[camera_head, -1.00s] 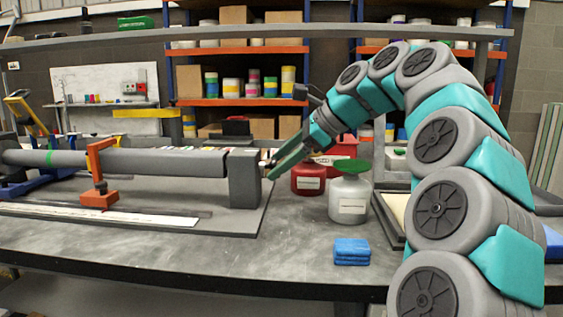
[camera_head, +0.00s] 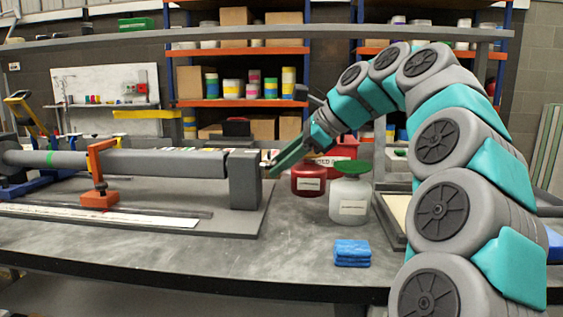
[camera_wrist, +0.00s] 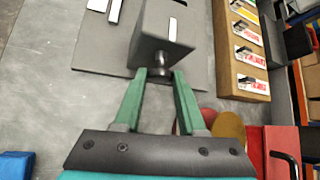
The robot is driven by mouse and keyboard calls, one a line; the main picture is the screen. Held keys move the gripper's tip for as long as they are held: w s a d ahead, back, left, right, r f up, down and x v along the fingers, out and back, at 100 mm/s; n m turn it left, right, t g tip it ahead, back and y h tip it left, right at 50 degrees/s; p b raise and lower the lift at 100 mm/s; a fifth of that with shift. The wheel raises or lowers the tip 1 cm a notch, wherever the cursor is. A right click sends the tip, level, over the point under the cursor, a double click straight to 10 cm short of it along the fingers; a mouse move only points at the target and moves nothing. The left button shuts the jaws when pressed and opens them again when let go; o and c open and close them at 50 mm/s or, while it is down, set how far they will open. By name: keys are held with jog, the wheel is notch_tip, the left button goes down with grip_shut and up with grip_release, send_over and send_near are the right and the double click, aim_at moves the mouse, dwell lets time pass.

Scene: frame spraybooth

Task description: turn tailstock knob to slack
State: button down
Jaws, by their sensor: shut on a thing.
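The tailstock (camera_head: 245,178) is a grey upright block at the right end of the long grey tube (camera_head: 150,162). In the wrist view the tailstock (camera_wrist: 157,38) is a dark block with a small round grey knob (camera_wrist: 161,62) on its near face. My gripper (camera_head: 268,172) reaches in from the right at the tailstock's top right. In the wrist view the green fingers of my gripper (camera_wrist: 160,74) stand on both sides of the knob and are shut on it. In the head view the knob is mostly hidden by the fingertips.
A red jar (camera_head: 308,180) and a white jar with a green lid (camera_head: 349,200) stand just right of the tailstock, below my arm. Blue folded cloths (camera_head: 352,253) lie near the front edge. An orange clamp stand (camera_head: 100,192) is at the tube.

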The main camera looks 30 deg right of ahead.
jog(key=n+t+h+b, duration=0.1)
jog(key=n+t+b, duration=0.1)
jog(key=b, duration=0.2)
jog(key=f+n+t+b, duration=0.1)
jog(key=t+b, duration=0.2)
jog(key=n+t+h+b, duration=0.1)
jog(key=n+t+b, duration=0.1)
jog(key=t+b, duration=0.1)
jog(key=shift+s+a+f+n+h+b, duration=0.3)
jog(key=shift+s+a+f+b, duration=0.1)
jog(key=shift+b, duration=0.45)
jog(key=n+t+b, duration=0.1)
jog(key=t+b, duration=0.1)
jog(key=b, duration=0.1)
jog(key=shift+d+r+n, duration=0.1)
jog(key=shift+r+n, duration=0.1)
jog(key=shift+n, duration=0.2)
jog(key=c, duration=0.5)
grip_release()
